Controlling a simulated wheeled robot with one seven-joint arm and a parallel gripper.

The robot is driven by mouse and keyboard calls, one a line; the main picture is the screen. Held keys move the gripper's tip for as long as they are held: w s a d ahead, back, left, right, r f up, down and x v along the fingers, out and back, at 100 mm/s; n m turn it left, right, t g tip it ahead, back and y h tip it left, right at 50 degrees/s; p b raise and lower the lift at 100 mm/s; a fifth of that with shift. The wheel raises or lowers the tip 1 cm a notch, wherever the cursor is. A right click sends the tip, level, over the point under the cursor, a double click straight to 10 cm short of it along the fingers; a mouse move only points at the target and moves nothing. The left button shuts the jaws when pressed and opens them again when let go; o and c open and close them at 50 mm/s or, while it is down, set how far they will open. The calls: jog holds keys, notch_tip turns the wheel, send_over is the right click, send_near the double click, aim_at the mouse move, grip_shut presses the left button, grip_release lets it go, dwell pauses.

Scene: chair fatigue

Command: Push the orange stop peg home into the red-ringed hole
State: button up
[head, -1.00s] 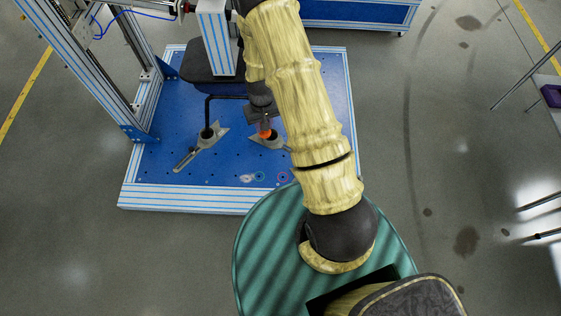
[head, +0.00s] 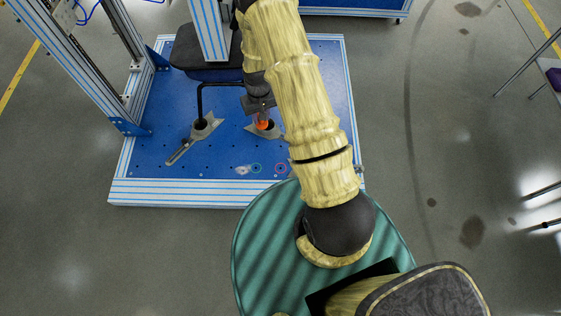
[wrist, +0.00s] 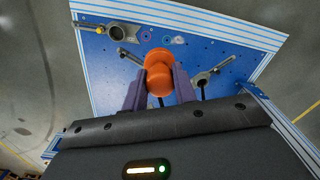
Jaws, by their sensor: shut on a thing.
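My gripper (wrist: 157,88) is shut on the orange stop peg (wrist: 159,70), with a purple finger on each side of it. The peg's rounded end stands out past the fingertips. In the head view the peg (head: 262,125) shows below my dark gripper (head: 262,117), above the blue board (head: 215,175). The red-ringed hole (head: 281,168) is near the board's front edge, nearer the front than the peg and slightly right of it. In the wrist view the red ring (wrist: 145,37) is beyond the peg and apart from it. My arm hides part of the board.
A teal-ringed hole (head: 256,168) lies just left of the red one. Grey clamps (head: 200,128) hold the black chair's feet behind the holes. The dark chair seat (head: 190,57) and a striped metal frame (head: 100,75) stand at the back left.

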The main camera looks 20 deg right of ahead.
jog(key=w+d+f+b, duration=0.4)
jog(key=f+b, duration=1.6)
jog(key=w+d+f+b, duration=0.3)
jog(key=d+f+b, duration=0.1)
jog(key=f+b, duration=1.6)
jog(key=w+d+f+n+b, duration=0.1)
jog(key=w+d+f+b, duration=0.2)
jog(key=f+b, duration=1.8)
jog(key=shift+w+d+f, duration=0.3)
jog(key=shift+w+d, duration=0.1)
jog(key=shift+w, duration=0.4)
jog(key=shift+s+r+p, duration=0.1)
jog(key=shift+p, duration=0.45)
notch_tip(320, 180, down, 6)
jog(key=b, duration=0.2)
jog(key=shift+b, duration=0.35)
jog(key=shift+p, duration=0.75)
jog(key=shift+f+b, duration=0.4)
jog(key=shift+f, duration=0.4)
